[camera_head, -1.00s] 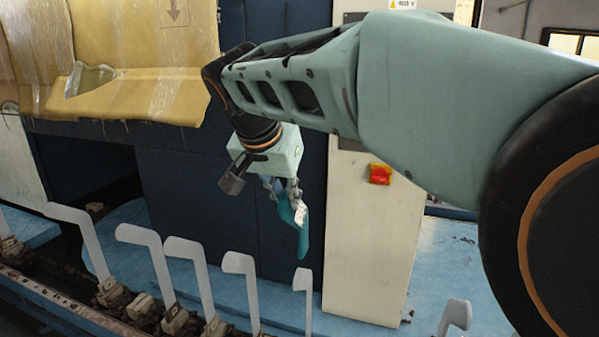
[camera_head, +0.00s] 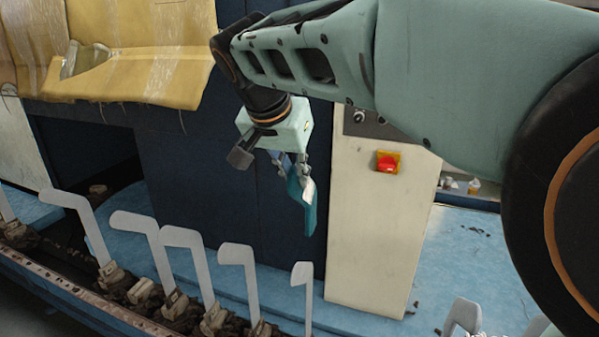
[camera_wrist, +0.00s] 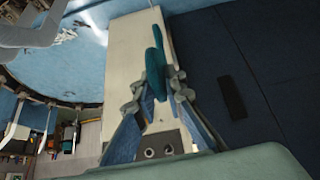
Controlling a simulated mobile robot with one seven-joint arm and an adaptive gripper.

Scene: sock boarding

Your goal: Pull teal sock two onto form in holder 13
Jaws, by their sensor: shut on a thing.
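A teal sock (camera_head: 308,212) hangs down from my gripper (camera_head: 298,172) in the head view. In the wrist view the teal sock (camera_wrist: 155,70) is pinched between the two fingers of my gripper (camera_wrist: 157,84). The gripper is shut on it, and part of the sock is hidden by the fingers. Several pale grey sock forms stand bare in holders along a rail, among them a form (camera_head: 303,285) below the sock and a form (camera_head: 238,256) to its left. The sock is above the forms and apart from them. I cannot tell which one is in holder 13.
A blue machine with a cream panel (camera_head: 380,230) and a red button (camera_head: 388,161) stands behind the gripper. Yellow wrapped material (camera_head: 150,60) is at upper left. A blue surface (camera_head: 470,255) lies at right, with grey forms (camera_head: 462,318) at lower right.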

